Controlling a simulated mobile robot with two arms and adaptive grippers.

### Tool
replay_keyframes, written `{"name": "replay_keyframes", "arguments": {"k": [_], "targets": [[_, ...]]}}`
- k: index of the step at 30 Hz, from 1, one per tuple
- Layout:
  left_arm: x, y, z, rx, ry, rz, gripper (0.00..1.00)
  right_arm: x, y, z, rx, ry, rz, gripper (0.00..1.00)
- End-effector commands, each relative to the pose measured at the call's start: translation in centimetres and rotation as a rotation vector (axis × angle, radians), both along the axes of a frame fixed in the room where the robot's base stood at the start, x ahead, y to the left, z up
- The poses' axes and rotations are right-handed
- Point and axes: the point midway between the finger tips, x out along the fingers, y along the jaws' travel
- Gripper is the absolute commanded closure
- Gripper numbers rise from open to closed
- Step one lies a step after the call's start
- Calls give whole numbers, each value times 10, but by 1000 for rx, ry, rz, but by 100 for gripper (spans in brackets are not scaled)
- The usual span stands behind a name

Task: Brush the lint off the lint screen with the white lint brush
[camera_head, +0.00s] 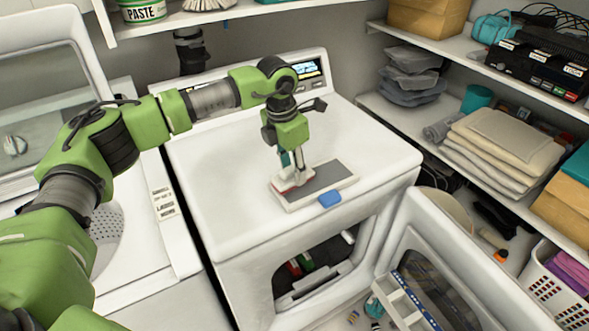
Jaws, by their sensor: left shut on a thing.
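The lint screen (336,178) lies flat on the white dryer top, near its front edge. It has a pale frame, a dark grey face and a blue tab (330,198) at its front. My left gripper (294,166) points down over the screen's left end, shut on the white lint brush (304,172). Much of the brush is hidden by the fingers. The brush's lower end is at the screen's left part; I cannot tell if it touches. A small red patch (285,185) shows there. I cannot tell lint from the screen's own grey face. My right gripper is not in view.
The dryer top (230,170) is otherwise clear. Its control panel (307,72) stands behind. The dryer door (455,260) hangs open at front right. An open washer (110,225) is at left. Shelves with folded cloths (500,145) and boxes line the right.

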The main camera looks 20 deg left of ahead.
Motion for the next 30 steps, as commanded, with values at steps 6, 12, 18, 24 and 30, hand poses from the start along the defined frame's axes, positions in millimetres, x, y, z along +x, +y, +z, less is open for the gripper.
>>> {"name": "replay_keyframes", "arguments": {"k": [6,12,18,24,30], "targets": [[2,2,33,-1,-3,-1,93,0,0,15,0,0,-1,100],[2,3,50,-1,-4,-1,93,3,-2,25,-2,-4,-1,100],[2,5,69,-2,-3,-1,93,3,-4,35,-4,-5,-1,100],[2,5,80,-2,-3,-2,93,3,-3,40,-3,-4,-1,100],[2,6,80,-2,-3,-2,93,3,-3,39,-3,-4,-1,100]]}}
